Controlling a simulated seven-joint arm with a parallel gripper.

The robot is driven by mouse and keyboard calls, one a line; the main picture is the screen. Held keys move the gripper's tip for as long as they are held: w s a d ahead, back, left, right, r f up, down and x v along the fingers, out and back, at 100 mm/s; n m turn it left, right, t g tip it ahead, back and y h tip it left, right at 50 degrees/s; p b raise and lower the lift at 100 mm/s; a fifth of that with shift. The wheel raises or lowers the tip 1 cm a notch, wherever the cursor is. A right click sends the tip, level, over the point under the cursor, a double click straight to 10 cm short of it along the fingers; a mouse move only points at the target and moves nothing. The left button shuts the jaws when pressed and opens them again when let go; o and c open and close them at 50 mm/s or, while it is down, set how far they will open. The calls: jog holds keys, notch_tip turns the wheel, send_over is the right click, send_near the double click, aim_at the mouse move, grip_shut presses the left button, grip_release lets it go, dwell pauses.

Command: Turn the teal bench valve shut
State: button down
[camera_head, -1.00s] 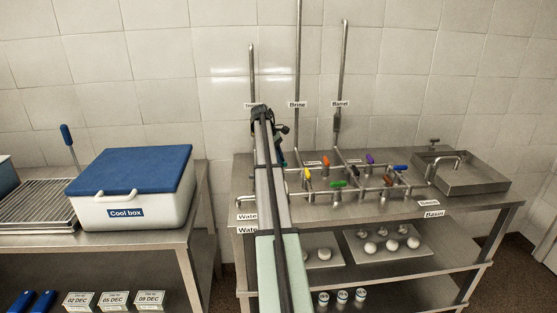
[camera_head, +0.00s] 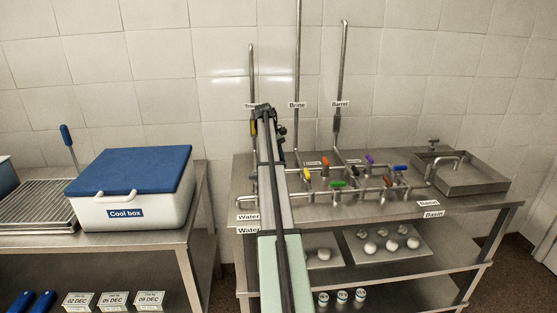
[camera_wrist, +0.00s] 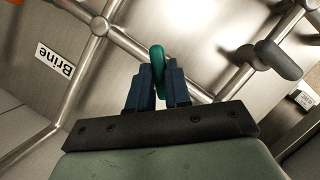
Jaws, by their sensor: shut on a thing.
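The teal valve handle (camera_wrist: 157,62) shows in the wrist view, upright between the two dark blue fingers of my gripper (camera_wrist: 158,85). The fingers are shut on it, one on each side. The handle stands over a steel pipe on the bench. In the head view my arm covers the teal valve, and the fingertips of my gripper are hidden or too small to make out.
Several other coloured valves, among them a yellow (camera_head: 306,174), a green (camera_head: 338,184) and a purple one (camera_head: 370,158), stand close by on the pipework. A steel basin (camera_head: 470,176) is at the right. A cool box (camera_head: 150,211) stands on the left table.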

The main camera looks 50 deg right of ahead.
jog(key=c, duration=1.1)
grip_release()
jog(key=shift+o, duration=0.2)
jog(key=shift+r, duration=0.1)
jog(key=shift+w+r, duration=0.2)
jog(key=shift+r, duration=0.2)
jog(key=shift+w+r, duration=0.1)
jog(key=shift+w, duration=0.25)
jog(key=w, duration=1.1)
jog(key=shift+w, duration=0.2)
jog(key=shift+s, duration=0.15)
